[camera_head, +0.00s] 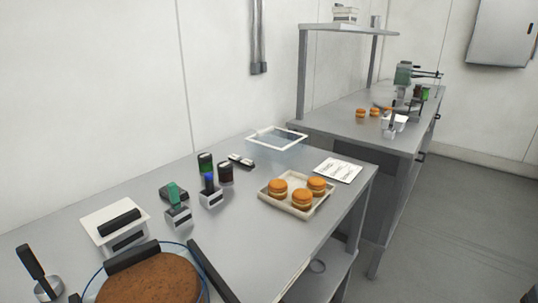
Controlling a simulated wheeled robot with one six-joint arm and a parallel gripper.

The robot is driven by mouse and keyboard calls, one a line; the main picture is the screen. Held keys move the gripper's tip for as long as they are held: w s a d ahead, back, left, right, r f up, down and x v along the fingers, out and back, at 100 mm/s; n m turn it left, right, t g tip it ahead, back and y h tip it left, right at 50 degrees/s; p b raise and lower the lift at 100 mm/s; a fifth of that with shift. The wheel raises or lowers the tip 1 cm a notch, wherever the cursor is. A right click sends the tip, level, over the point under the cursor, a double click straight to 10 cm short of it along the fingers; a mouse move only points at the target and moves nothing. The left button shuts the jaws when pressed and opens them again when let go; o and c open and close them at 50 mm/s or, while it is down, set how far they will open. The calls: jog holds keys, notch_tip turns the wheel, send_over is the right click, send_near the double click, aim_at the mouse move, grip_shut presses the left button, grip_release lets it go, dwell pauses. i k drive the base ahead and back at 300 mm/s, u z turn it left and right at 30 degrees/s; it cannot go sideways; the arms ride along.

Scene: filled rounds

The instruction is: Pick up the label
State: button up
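A flat white sheet with rows of grey print (338,169), which looks like the label or a sheet of labels, lies on the near metal table (265,240) close to its right edge. It lies just behind a beige tray (268,200) that holds three round filled buns (303,200). Nothing covers the sheet. My gripper is not in view.
Jars (206,165), small metal holders (178,218) and a white box with a black handle (115,226) stand left of the tray. A brown round cake (150,280) is at the front. A clear white-rimmed frame (276,138) lies behind. A second table (340,122) stands beyond.

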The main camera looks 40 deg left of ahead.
aim_at(234, 156)
jog(key=i, duration=2.1)
jog(key=u, duration=1.85)
